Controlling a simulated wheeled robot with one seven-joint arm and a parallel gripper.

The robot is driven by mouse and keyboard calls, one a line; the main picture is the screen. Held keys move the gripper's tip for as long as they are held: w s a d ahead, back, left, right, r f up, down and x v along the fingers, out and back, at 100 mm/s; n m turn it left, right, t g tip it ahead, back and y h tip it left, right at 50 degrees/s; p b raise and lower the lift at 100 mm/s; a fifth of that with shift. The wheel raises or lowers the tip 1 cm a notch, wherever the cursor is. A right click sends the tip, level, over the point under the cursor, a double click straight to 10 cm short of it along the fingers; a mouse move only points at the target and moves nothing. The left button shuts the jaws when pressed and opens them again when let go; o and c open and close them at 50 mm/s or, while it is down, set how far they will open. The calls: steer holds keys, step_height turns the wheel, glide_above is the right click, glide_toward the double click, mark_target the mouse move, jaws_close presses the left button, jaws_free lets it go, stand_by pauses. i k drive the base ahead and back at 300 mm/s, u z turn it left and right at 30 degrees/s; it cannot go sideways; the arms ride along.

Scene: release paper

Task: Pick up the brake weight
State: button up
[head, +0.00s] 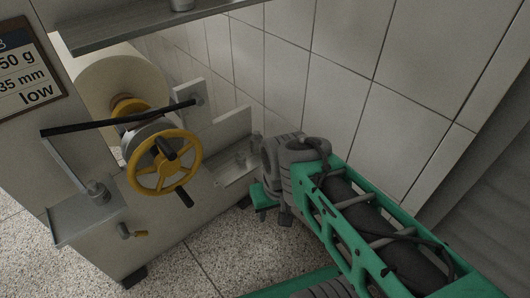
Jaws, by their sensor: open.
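I cannot tell for certain which of these is the brake weight. My gripper (264,208) is open, low beside the right ledge, and points down and away. Its fingers are small and partly hidden by my wrist. It appears apart from the left ledge piece.
A yellow handwheel (165,165) and the black lever (75,129) stick out in front of the paper roll (103,77). A grey shelf (135,28) overhangs at the top. A tiled wall (330,65) stands close behind my arm. The speckled floor (205,260) is clear.

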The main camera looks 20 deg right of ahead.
mark_target(241, 157)
steer(key=u, duration=0.15)
steer(key=k, duration=0.5)
steer(key=u, duration=0.6)
steer(key=k, duration=0.7)
steer(key=u, duration=0.25)
steer(key=i, duration=1.6)
steer(key=u, duration=0.15)
